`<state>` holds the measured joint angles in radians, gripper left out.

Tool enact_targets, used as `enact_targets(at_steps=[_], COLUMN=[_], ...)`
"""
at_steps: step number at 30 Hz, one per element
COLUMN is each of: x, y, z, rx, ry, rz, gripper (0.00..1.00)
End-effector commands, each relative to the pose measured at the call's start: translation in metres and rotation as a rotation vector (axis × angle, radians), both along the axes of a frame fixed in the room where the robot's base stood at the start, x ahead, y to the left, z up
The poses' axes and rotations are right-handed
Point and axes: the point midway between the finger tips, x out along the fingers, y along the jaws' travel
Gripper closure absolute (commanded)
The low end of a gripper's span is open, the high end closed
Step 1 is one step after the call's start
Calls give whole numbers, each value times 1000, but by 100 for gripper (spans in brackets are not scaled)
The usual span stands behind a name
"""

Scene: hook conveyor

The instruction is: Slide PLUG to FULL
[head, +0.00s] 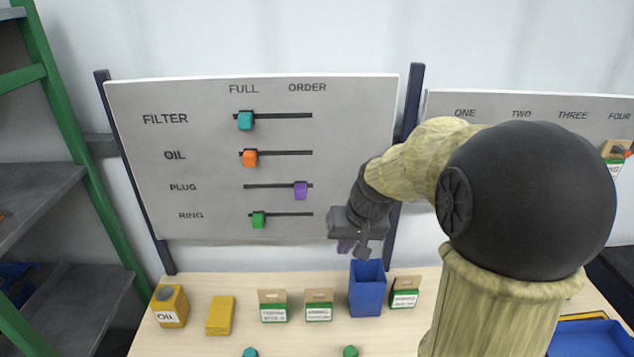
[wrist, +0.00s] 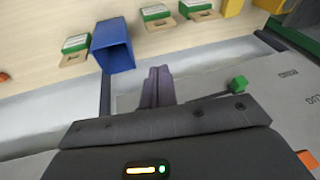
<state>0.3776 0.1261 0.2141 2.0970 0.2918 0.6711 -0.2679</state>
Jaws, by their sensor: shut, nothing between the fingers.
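The white board (head: 130,100) carries labelled rows with FULL and ORDER columns. In the PLUG row, the purple slider knob (head: 300,190) sits near the right end of its dark track (head: 265,186), under ORDER. The teal FILTER knob (head: 245,120), orange OIL knob (head: 250,158) and green RING knob (head: 258,219) sit toward the left, under FULL. My gripper (head: 345,247) is shut and empty, to the right of and below the PLUG knob, by the board's lower right corner. In the wrist view its fingers (wrist: 158,86) are together; the green knob (wrist: 239,83) shows, but I see no purple knob.
A blue open bin (head: 367,290) stands on the wooden table (head: 290,281) below my gripper. Small green-and-tan boxes (head: 318,306), a yellow OIL can (head: 169,306) and a yellow block (head: 220,316) stand beside it. A dark post (head: 413,90) borders the board's right side.

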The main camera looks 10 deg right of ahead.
Motion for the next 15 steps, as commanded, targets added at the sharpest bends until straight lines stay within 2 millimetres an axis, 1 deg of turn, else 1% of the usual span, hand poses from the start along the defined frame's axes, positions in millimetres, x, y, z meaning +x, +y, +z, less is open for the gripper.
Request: enact_targets(at_steps=[1, 3, 5, 6, 9, 12, 15], x=[15, 33, 47, 55, 71, 80, 83], y=[-9, -17, -25, -30, -42, -49, -51], z=[20, 44, 65, 78, 109, 128, 136], rx=[31, 78, 118, 143, 197, 229, 244], ry=[-21, -52, -80, -101, -152, -189, -204], rz=[-10, -9, -3, 1, 18, 32, 41], gripper=[100, 100, 100, 100, 100, 100, 100])
